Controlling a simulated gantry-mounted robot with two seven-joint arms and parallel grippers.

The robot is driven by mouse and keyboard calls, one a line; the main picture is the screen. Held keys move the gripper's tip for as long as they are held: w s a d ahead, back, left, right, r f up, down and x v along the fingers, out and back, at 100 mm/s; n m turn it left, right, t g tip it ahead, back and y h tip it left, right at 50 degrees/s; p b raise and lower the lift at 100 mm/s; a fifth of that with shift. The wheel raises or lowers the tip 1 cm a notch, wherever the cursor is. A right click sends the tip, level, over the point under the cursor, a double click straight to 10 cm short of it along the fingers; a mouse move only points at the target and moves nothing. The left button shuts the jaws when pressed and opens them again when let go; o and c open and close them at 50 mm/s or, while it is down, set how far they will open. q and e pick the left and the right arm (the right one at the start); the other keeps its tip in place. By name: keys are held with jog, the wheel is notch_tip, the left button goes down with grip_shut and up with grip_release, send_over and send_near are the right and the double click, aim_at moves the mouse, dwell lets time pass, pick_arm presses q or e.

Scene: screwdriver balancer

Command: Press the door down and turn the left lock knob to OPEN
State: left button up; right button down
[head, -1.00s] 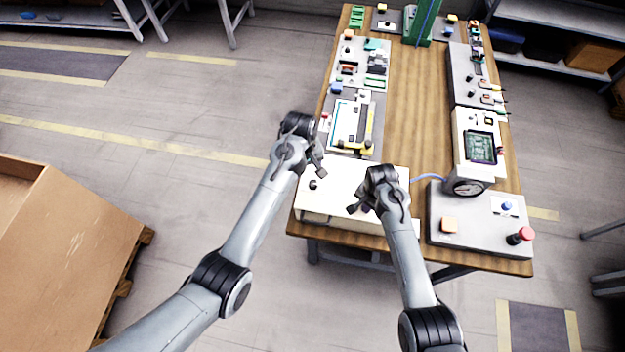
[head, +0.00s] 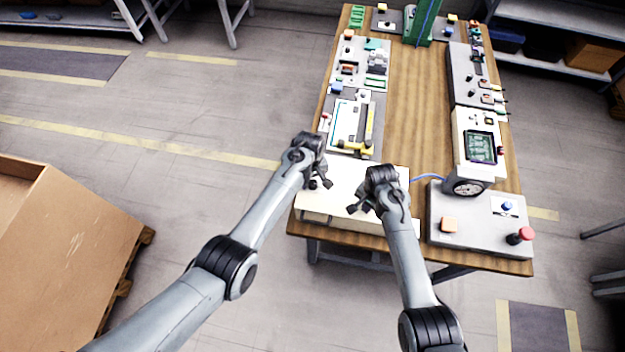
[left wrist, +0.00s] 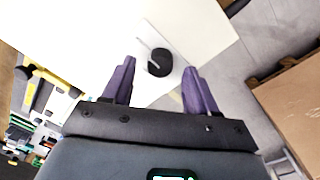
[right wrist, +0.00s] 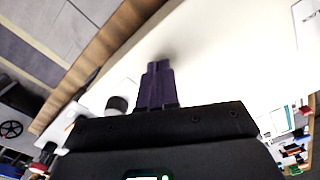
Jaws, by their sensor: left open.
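The white door (head: 345,176) is the flat top of a box at the table's near left corner. The left lock knob (left wrist: 160,62) is black and round, beside a pale marked plate. My left gripper (head: 321,185) is just over it; in the left wrist view its open fingers (left wrist: 158,85) stand on either side of the knob, not visibly gripping it. My right gripper (head: 360,208) is over the door's right part. In the right wrist view its fingers (right wrist: 158,75) are closed together, with tips at or near the white surface. Another black knob (right wrist: 117,103) is beside them.
A grey control box with a red button (head: 526,233) stands right of the door. A round gauge (head: 468,187) is behind it. A panel with yellow parts (head: 352,130) lies beyond the door. A large cardboard box (head: 70,255) is on the floor at left.

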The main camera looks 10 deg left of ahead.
pick_arm(q)
jog(key=shift+f, duration=0.6)
pick_arm(e)
jog(key=shift+f, duration=0.1)
pick_arm(q)
jog(key=shift+c, duration=0.3)
jog(key=c, duration=1)
